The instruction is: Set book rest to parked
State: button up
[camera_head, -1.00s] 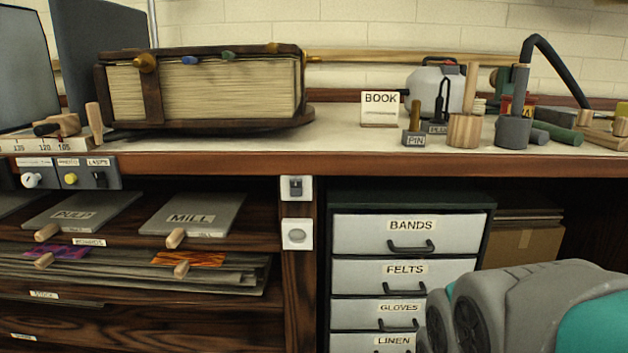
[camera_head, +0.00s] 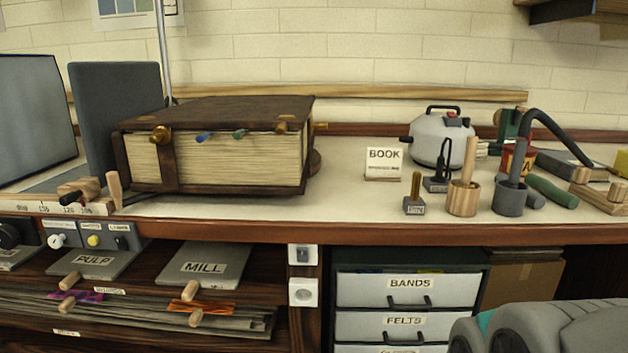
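A large thick book (camera_head: 215,152) with dark brown covers and a strap lies on the bench top at the left, its cream page edges facing me. No marking for parked is readable. My gripper is not in view; only grey arm parts of mine show at the lower right.
Right of the card stand a small PIN block (camera_head: 414,195), wooden and grey pots (camera_head: 463,197), a white kettle-like vessel (camera_head: 441,138) and a curved dark tube. A panel with knobs (camera_head: 92,237) is below the left bench edge. Bench between book and card is clear.

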aim_at(105, 93)
jog(key=u, duration=1.75)
jog(key=i+l+u, duration=0.35)
jog(key=i+u, duration=0.15)
jog(key=l+z, duration=0.15)
jog(key=j+u, duration=0.25)
